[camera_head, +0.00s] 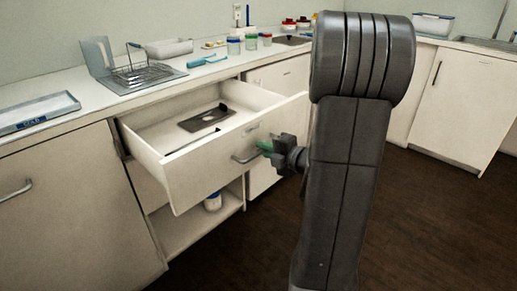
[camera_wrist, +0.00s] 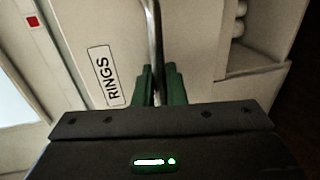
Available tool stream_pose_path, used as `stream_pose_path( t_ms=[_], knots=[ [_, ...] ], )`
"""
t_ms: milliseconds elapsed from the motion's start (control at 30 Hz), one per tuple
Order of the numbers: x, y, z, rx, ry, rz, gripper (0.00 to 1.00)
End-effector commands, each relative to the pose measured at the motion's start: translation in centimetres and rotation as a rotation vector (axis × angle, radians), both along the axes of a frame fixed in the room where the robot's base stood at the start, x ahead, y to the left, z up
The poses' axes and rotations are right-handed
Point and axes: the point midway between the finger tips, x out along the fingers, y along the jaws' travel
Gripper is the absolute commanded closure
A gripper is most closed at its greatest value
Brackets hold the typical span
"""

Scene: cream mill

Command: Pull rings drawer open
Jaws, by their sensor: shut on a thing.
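The rings drawer (camera_head: 215,160) is a cream drawer pulled well out of the cabinet in the head view. Inside it lies a flat dark plate with a hole (camera_head: 206,117). In the wrist view a label reading RINGS (camera_wrist: 104,76) is on its front. Its metal bar handle (camera_head: 246,157) also shows in the wrist view (camera_wrist: 153,30). My gripper (camera_head: 266,148) is at the drawer front, with its green fingers (camera_wrist: 158,86) closed around the handle. My arm hides part of the scene to the right of the drawer.
Dark floor (camera_head: 440,220) is clear at the right.

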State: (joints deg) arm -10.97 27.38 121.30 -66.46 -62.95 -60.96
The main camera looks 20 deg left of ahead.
Motion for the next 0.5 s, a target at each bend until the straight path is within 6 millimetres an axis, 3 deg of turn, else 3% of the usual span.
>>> stream_pose_path(
  t_ms=[500],
  knots=[
    [-0.3, -0.7, 0.0, 0.0, 0.0, 0.001, 1.0]
  ],
)
